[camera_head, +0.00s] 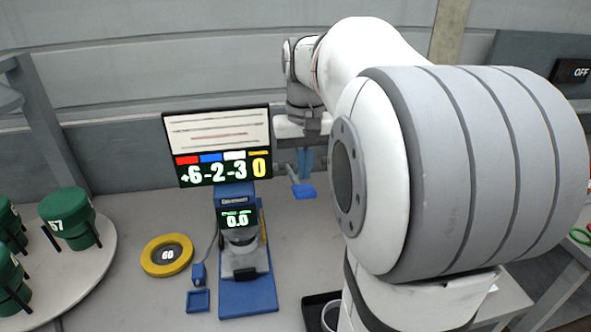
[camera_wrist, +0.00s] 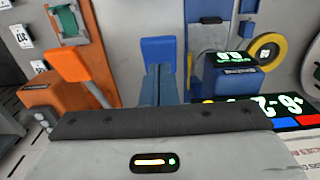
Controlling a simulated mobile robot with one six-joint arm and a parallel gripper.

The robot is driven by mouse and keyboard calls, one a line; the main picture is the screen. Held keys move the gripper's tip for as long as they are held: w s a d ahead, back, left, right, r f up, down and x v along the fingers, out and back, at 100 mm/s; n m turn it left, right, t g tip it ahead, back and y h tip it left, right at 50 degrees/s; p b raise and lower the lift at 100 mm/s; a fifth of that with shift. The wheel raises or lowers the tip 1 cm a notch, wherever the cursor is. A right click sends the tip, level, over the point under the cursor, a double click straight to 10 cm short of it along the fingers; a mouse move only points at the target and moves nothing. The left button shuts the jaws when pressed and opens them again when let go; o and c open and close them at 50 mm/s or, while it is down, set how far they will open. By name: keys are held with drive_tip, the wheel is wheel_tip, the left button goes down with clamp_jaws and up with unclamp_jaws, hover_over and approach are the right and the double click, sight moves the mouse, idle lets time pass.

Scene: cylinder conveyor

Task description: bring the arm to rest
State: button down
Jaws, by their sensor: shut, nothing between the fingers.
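My arm crosses the right half of the head view, and its wrist hangs behind it near the sign. My gripper (camera_head: 306,165) points down to the right of the sign, partly hidden by my arm. In the wrist view my gripper's blue fingers (camera_wrist: 160,72) are together with nothing between them. A blue paddle lever (camera_head: 303,191) is close below the fingers in the head view. It also shows as a blue plate (camera_wrist: 159,50) just past the fingertips in the wrist view; I cannot tell whether they touch.
A sign (camera_head: 218,145) reads +6 -2 -3 0. A blue device (camera_head: 247,290) with a 0.0 display stands before it. A yellow ring (camera_head: 167,255) marked 60 lies left. Green cylinders (camera_head: 68,217) stand on a round table. An orange station (camera_wrist: 50,95) with a lever is in the wrist view.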

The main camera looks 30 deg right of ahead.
drive_tip(key=shift+r+p, duration=0.5)
drive_tip(key=shift+r, duration=0.45)
drive_tip(key=s+a+f+n+t, duration=0.3)
drive_tip(key=s+a+f, duration=0.7)
drive_tip(key=s+a, duration=0.2)
drive_tip(key=shift+s+a, duration=0.25)
drive_tip(key=shift+s, duration=0.1)
